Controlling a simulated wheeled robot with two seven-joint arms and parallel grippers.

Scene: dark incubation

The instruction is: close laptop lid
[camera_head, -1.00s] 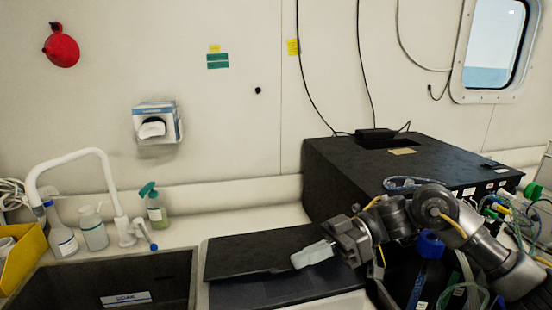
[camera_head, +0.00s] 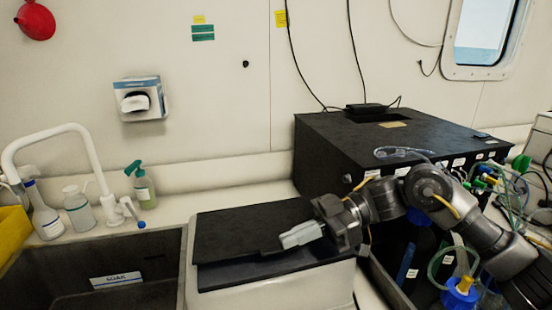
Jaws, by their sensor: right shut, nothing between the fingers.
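Whether the fingers touch the lid I cannot tell. The gripper and wrist hide the laptop's right rear part. My left gripper is not in view.
A large black box (camera_head: 375,145) stands behind my right arm. Bottles, tubes and cables (camera_head: 460,295) crowd the right. A dark sink (camera_head: 150,258) with a white tap (camera_head: 85,140) is at left. A spray bottle (camera_head: 144,190) and other bottles stand behind it.

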